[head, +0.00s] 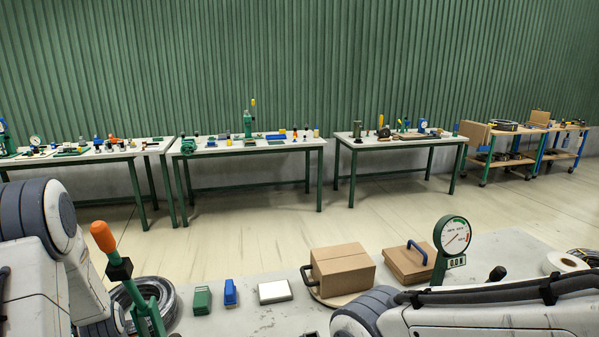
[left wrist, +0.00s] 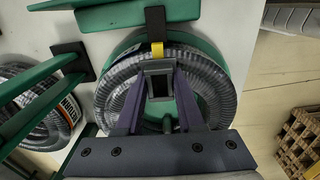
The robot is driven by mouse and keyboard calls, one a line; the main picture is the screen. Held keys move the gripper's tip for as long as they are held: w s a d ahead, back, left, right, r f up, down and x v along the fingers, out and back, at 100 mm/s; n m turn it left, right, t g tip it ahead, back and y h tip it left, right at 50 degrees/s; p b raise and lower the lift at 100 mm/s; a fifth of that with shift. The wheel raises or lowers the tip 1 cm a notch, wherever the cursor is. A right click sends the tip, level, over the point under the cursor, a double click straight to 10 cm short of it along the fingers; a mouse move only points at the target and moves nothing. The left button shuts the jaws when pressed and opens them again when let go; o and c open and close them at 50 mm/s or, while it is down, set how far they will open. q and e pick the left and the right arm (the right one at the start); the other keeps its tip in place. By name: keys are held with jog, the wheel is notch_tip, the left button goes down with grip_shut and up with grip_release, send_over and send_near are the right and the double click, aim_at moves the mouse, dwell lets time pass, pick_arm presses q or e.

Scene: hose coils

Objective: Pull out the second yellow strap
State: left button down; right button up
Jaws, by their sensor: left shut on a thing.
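A grey hose coil (left wrist: 215,85) lies around a green round core (left wrist: 205,50) in the left wrist view. One yellow strap (left wrist: 157,49) shows over the coil's upper part, below a black block (left wrist: 155,22). My left gripper (left wrist: 159,72) has its fingertips at the strap's lower end and is shut on it; the fingers hide where the strap meets the tips. No other yellow strap can be made out. In the head view my left arm shows at the left, but its gripper is out of frame. My right gripper is not in view.
Green bars and a second hose coil (left wrist: 38,100) with a label are left of the gripper. On the bench, a dial gauge (head: 452,236), cardboard box (head: 342,270), flat box (head: 408,264) and orange-handled green clamp (head: 120,270) stand near my arms. Tables line the wall.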

pick_arm(q)
jog(key=shift+r+p, duration=0.3)
jog(key=shift+r, duration=0.05)
dwell(0.5)
jog(key=shift+r+p, duration=2.35)
jog(key=shift+r, duration=0.4)
notch_tip(320, 180, up, 6)
jog(key=p, duration=0.5)
jog(key=shift+r, duration=0.2)
jog(key=shift+f, duration=0.1)
